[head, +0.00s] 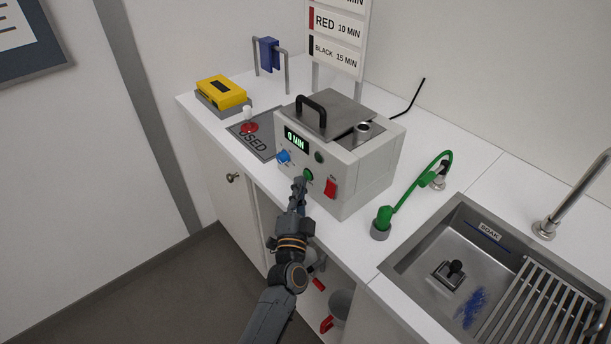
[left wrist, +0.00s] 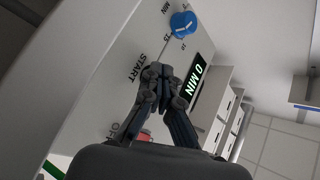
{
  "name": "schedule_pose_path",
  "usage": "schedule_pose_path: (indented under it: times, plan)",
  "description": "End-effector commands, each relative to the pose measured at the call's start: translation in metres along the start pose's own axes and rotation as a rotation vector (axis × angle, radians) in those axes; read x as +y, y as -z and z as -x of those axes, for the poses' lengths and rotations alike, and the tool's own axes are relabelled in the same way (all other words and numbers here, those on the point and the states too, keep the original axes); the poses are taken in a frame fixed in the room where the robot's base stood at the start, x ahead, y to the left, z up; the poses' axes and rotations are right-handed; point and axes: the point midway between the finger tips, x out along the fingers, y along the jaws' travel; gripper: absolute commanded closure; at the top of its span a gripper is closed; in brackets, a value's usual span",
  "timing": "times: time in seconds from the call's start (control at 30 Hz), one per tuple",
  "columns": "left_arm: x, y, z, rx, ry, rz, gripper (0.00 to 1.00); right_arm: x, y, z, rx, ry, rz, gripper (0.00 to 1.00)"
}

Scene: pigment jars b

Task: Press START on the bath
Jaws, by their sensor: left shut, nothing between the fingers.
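The bath (head: 350,165) is a light grey box on the counter, with a dark lid and black handle. Its front has a display (head: 296,139) reading 0 MIN, a blue knob (head: 283,157), a green button (head: 308,174) and a red switch (head: 330,188). My left gripper (head: 299,184) is shut and empty, its tips at the front panel close by the green button. In the left wrist view the shut fingers (left wrist: 157,75) are beside the START label (left wrist: 137,67) and hide the button. I cannot tell whether they touch it. My right gripper is out of view.
A yellow box (head: 221,92) and a USED mat (head: 262,143) with a red-and-white item lie left of the bath. A green hose-like tool (head: 410,193) stands to the right, before the sink (head: 420,262). A sign (head: 337,38) stands behind. A grey container (head: 341,305) sits below the counter.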

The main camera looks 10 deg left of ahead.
Motion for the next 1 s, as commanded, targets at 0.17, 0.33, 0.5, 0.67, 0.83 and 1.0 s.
schedule_pose_path:
  times: [0.17,0.33,0.5,0.67,0.83,1.0]
  plan:
    - [0.0,0.0,-0.001,0.0,0.0,0.0,1.0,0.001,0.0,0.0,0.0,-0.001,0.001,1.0]
    - [0.001,0.001,-0.002,0.0,0.0,-0.001,1.0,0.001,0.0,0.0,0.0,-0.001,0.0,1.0]
    - [0.002,0.002,-0.003,0.0,0.0,-0.001,1.0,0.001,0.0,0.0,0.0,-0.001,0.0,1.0]
    - [0.003,0.003,-0.004,0.0,0.001,0.001,1.0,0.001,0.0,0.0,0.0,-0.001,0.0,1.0]
    - [0.001,0.004,-0.004,0.0,0.001,0.001,1.0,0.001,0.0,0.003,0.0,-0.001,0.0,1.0]
    - [-0.004,0.001,0.002,0.0,0.0,0.0,1.0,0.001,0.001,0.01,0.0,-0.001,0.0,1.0]
